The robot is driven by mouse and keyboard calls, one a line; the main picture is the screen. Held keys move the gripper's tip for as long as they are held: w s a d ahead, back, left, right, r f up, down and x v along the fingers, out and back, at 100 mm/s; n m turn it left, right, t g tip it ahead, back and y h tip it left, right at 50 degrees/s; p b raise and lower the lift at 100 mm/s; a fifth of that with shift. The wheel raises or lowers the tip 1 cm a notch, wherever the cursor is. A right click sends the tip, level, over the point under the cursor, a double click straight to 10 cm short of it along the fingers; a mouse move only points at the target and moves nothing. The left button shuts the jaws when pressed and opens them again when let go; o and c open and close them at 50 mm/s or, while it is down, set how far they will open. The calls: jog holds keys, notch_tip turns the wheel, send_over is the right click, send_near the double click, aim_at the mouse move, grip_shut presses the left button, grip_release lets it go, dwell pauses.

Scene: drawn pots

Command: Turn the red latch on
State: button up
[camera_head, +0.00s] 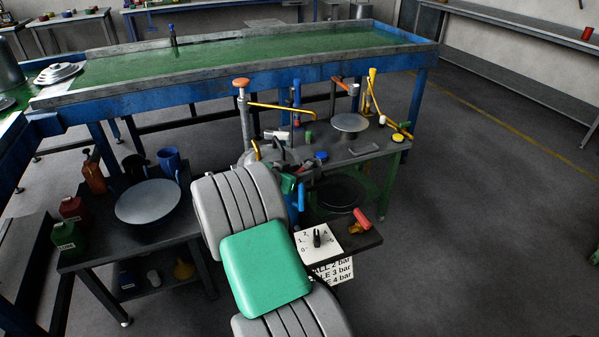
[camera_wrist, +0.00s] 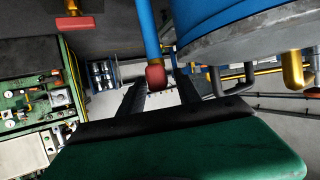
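A red handle (camera_head: 361,218), the likely red latch, sticks up at the right end of a small dark shelf (camera_head: 350,240). A red piece also shows at the upper left of the wrist view (camera_wrist: 72,23); I cannot tell whether it is the same part. My gripper (camera_wrist: 160,86) has its two dark fingers apart. A red-tipped blue rod (camera_wrist: 152,35) comes down between or beyond them, and no grip on it shows. In the head view my gripper (camera_head: 303,178) is small, over the front of the workbench, to the upper left of the red handle.
A white dial plate (camera_head: 318,240) with a black knob is left of the red handle, above a sign with bar values. The workbench (camera_head: 365,150) carries yellow levers, posts and a round plate (camera_head: 349,122). A side table (camera_head: 100,230) stands left. Floor at right is clear.

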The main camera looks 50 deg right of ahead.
jog(key=shift+c, duration=0.2)
grip_shut()
jog(key=shift+n+t, duration=0.3)
jog(key=n+t, duration=0.2)
jog(key=shift+s+r+t, duration=0.1)
jog(key=shift+s+t, duration=0.15)
jog(key=shift+t, duration=0.15)
jog(key=shift+s+d+n+t+y+b, duration=0.15)
jog(key=shift+n+t+y+b, duration=1.35)
jog(key=shift+n+y, duration=0.9)
jog(key=shift+s+d+n+t+y+b, duration=0.15)
jog(key=shift+n+t+y+b, duration=0.9)
jog(key=shift+n+t+y, duration=1.3)
jog(key=shift+d+n+t+y+b, duration=0.2)
jog(key=shift+n+t+y+b, duration=1.4)
jog(key=shift+n, duration=1.35)
jog(key=shift+g+y+p, duration=0.3)
jog(key=shift+g+y, duration=0.05)
